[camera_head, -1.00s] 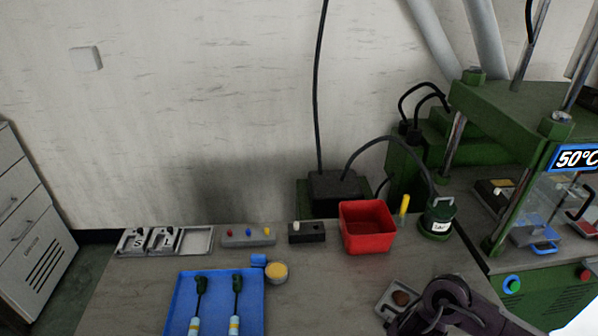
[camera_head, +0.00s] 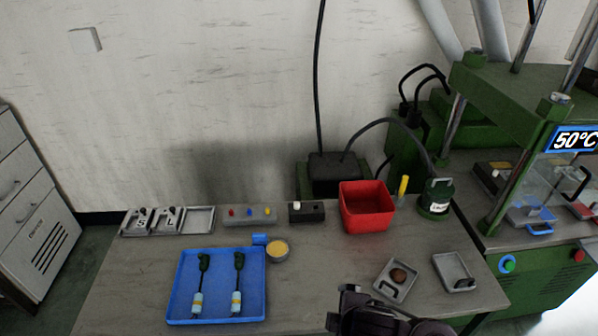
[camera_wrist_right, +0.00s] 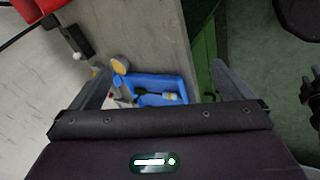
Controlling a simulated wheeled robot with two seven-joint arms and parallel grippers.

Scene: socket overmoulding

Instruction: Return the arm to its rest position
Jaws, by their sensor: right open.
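My right arm and dark gripper (camera_head: 382,315) are at the bottom edge of the head view, right of the blue tray and in front of the small grey trays. The fingers are hard to make out there. In the right wrist view the gripper (camera_wrist_right: 160,75) shows two fingers spread wide apart with nothing held between them. My left gripper is not in view.
The table holds a blue tray (camera_head: 216,317) with two plug-like tools, a red bin (camera_head: 367,207), a button box (camera_head: 250,215) and small grey trays (camera_head: 455,272). A green press (camera_head: 520,110) stands right. The table's middle front is clear.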

